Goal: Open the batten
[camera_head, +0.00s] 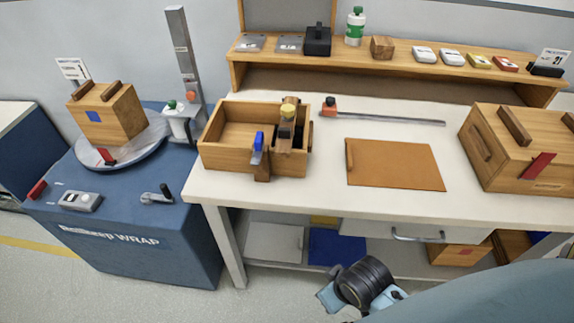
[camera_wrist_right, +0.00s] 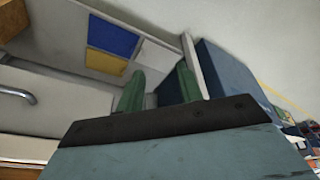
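I cannot tell for sure which piece is the batten. A closed wooden crate (camera_head: 500,170) at the right edge carries a dark wooden bar (camera_head: 515,126) on top and a red tag (camera_head: 538,166). In the right wrist view my right gripper (camera_wrist_right: 158,88) shows two green fingers apart with nothing between them. It is low in front of the table, away from the box and crate. My left gripper is out of view.
A brown mat (camera_head: 395,165) and a long rod with an orange end (camera_head: 385,116) lie on the white table (camera_head: 330,195). A raised shelf (camera_head: 270,70) at the back holds small items. A blue wrapping machine (camera_head: 140,220) carrying a wooden block stands left. A drawer handle (camera_head: 418,238) juts below the tabletop.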

